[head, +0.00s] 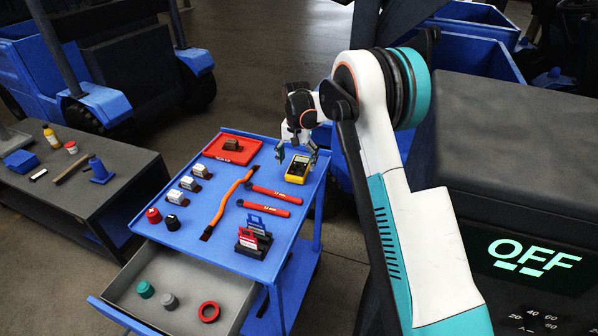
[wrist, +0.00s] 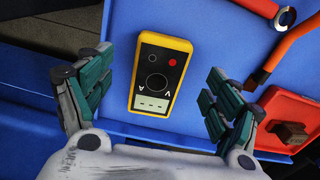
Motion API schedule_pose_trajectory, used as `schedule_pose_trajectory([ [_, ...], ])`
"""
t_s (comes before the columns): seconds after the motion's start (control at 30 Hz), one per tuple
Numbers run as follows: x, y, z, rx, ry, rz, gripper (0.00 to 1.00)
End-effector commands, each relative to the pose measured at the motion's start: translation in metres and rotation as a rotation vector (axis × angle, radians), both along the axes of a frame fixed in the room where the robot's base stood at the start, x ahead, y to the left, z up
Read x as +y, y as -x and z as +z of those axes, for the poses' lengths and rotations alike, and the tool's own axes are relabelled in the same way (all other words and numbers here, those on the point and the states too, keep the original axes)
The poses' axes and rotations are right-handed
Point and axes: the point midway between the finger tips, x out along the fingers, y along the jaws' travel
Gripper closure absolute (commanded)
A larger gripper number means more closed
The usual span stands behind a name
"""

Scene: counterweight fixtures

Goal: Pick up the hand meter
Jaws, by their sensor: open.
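The hand meter (head: 298,168) is a yellow-edged box with a dark face, lying on the top of the blue cart near its far right edge. In the wrist view the hand meter (wrist: 158,75) lies face up, with a dial, a red dot and a pale display. My gripper (head: 296,153) is above the cart at the hand meter. In the wrist view the open fingers of my gripper (wrist: 155,95) are on either side of the hand meter, with gaps on both sides. Nothing is between the fingertips in their grip.
The blue cart (head: 182,228) also carries a red tray (head: 214,150) with a brown block, an orange cable (head: 228,200), two red wrenches (head: 272,193) and red and blue pieces. Its grey drawer (head: 180,268) is open. A dark bench (head: 130,172) stands at left.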

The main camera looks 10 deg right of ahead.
Motion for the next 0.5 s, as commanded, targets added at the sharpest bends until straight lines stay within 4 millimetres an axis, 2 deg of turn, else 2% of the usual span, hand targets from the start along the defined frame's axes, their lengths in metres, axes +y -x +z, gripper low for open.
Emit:
schedule_pose_trajectory([
  [0.17, 0.001, 0.000, -0.012, 0.000, 0.000, 0.000, 0.17],
  [0.4, 0.004, 0.001, -0.046, 0.000, 0.000, 0.000, 0.17],
  [0.5, 0.004, 0.001, -0.053, 0.000, 0.000, 0.000, 0.17],
])
